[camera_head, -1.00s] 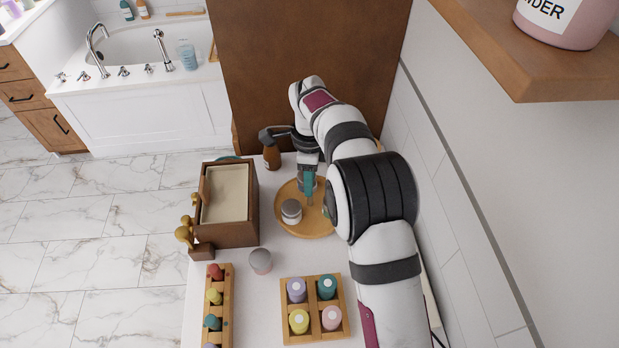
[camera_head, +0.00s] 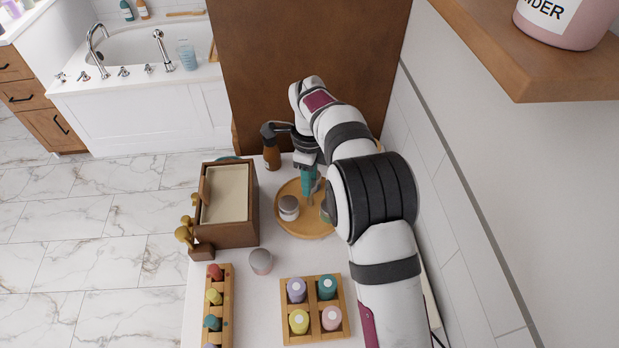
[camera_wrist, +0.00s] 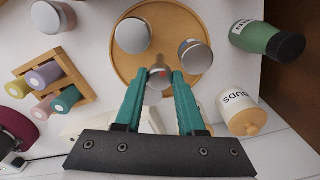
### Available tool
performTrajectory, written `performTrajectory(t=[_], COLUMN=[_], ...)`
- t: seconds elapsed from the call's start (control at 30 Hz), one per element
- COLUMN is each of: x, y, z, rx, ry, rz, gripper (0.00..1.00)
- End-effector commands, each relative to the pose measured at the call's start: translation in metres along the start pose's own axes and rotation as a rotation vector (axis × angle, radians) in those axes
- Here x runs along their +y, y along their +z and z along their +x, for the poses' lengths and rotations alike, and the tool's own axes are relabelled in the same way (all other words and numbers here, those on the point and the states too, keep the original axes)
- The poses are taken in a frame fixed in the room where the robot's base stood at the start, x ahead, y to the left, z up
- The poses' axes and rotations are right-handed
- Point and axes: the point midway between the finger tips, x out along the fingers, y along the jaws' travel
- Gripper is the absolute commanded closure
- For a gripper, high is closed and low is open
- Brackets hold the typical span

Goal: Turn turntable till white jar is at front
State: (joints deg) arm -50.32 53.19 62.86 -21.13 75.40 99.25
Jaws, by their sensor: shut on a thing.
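The round wooden turntable (camera_head: 303,229) stands on the white counter. A jar with a grey-brown lid and pale body (camera_head: 289,207) sits on its left part. The wrist view shows the turntable (camera_wrist: 158,14) with two lidded jars on it, one on the left (camera_wrist: 133,36) and one on the right (camera_wrist: 195,56). Mostly lids show, so I cannot tell there which jar is white. My gripper (camera_head: 310,196) reaches down over the turntable. In the wrist view its teal fingers (camera_wrist: 161,80) are closed on a small metallic knob (camera_wrist: 159,73). My arm hides the turntable's right side.
A brown wooden box (camera_head: 226,235) stands left of the turntable, and an amber bottle (camera_head: 271,151) behind it. A loose jar (camera_head: 260,261) and a rack of bottles (camera_head: 314,310) are in front.

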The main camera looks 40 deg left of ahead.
Motion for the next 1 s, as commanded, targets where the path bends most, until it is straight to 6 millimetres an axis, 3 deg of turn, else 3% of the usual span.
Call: performTrajectory(t=[0.27, 0.3, 0.43, 0.77, 0.87, 1.0], x=[-0.001, -0.001, -0.001, 0.0, -0.001, -0.001], y=[-0.001, -0.001, -0.001, 0.0, 0.0, 0.0], z=[-0.001, -0.001, -0.001, -0.004, -0.019, -0.061], rx=[0.0, 0.0, 0.0, 0.0, -0.001, -0.003], ry=[-0.002, -0.002, -0.002, -0.001, -0.002, -0.005], rz=[0.001, 0.001, 0.0, -0.001, -0.001, 0.001], gripper=[1.0, 0.54, 0.31, 0.31, 0.31, 0.31])
